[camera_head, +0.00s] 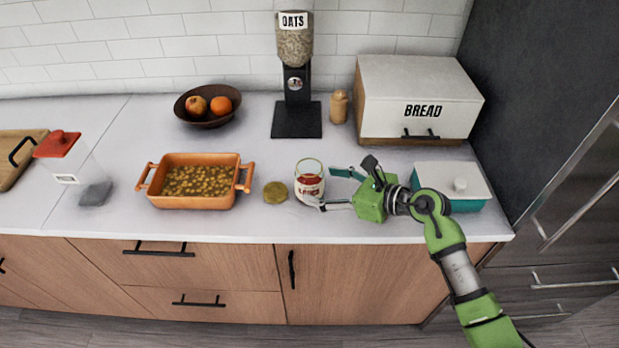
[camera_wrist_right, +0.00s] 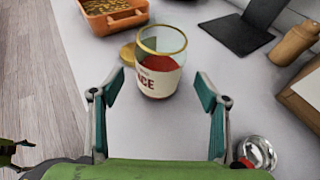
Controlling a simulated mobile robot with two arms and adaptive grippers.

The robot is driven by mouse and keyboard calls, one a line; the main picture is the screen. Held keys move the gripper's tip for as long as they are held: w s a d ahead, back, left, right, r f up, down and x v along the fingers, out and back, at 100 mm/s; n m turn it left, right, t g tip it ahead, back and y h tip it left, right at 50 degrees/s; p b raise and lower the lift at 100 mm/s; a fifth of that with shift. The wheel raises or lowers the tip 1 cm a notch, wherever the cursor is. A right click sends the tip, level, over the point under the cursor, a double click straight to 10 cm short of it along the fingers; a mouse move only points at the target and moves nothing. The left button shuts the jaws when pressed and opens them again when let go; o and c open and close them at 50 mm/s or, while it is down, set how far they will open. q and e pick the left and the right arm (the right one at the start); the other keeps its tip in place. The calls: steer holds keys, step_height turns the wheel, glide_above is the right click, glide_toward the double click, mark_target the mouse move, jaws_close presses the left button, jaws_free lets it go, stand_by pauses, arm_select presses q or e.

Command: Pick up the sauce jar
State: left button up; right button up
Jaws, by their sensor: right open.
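The sauce jar (camera_head: 310,182) is a clear glass jar with a gold rim, red sauce and a white label. It stands upright and open on the white counter. My right gripper (camera_head: 328,189) is open just to the right of the jar, its fingers pointing at it. In the right wrist view the jar (camera_wrist_right: 160,65) stands ahead of and between the open fingers of my right gripper (camera_wrist_right: 160,92), and the fingers do not appear closed on it. A gold lid (camera_head: 275,192) lies on the counter to the left of the jar. My left gripper is not in the head view.
An orange baking dish (camera_head: 196,201) stands left of the lid. Behind are a fruit bowl (camera_head: 208,119), an oats dispenser (camera_head: 297,119), a wooden shaker (camera_head: 338,107) and a bread box (camera_head: 385,88). A teal dish with a white lid (camera_head: 467,205) sits right of the gripper.

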steer(key=shift+w+a+p, duration=0.25)
steer(key=shift+a+p, duration=0.05)
steer(key=shift+a, duration=0.1)
steer(key=p+x, duration=0.1)
steer(key=x, duration=0.3)
steer(key=shift+f, duration=0.15)
steer(key=c, duration=1.5)
